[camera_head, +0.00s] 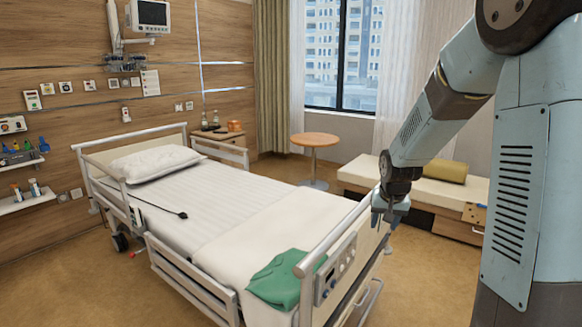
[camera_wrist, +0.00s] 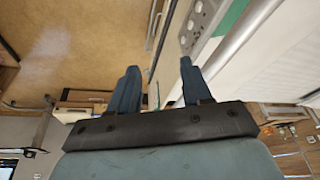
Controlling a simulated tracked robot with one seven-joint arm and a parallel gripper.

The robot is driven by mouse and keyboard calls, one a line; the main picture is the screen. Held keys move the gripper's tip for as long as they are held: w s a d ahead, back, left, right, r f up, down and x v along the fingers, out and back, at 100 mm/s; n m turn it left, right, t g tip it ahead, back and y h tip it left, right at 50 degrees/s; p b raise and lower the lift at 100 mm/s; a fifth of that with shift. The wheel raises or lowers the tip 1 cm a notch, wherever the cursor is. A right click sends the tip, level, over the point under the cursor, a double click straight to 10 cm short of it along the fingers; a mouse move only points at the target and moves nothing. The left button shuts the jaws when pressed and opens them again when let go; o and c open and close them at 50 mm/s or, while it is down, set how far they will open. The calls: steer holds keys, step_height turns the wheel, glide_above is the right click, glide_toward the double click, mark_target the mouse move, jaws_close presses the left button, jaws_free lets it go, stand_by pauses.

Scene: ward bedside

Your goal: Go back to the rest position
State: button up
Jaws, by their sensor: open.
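My gripper (camera_head: 384,220) hangs at the end of my arm, just right of the bed's foot board, in the head view. In the wrist view my gripper (camera_wrist: 155,80) shows two dark blue fingers set apart with nothing between them. The bed (camera_head: 190,205) has a white mattress and pillow. Its foot board (camera_head: 338,268) carries a control panel, which also shows beside my fingers in the wrist view (camera_wrist: 205,20). I cannot tell the exact gap between gripper and foot board.
A green cloth (camera_head: 283,280) lies on the bed's foot end. A round wooden table (camera_head: 314,140) stands by the window. A cushioned bench (camera_head: 432,187) with a yellow bolster (camera_head: 440,170) lies behind my arm. A dark cable (camera_head: 160,210) lies on the mattress. Brown floor is clear between bed and bench.

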steer(key=s+a+r+n+t, duration=0.1)
steer(key=s+a+r, duration=0.1)
steer(key=s+r, duration=1.25)
steer(key=s, duration=0.6)
steer(key=s+a+r+n, duration=0.1)
steer(key=s+r, duration=0.2)
steer(key=s, duration=0.5)
steer(key=shift+s+t, duration=0.2)
steer(key=shift+t, duration=0.2)
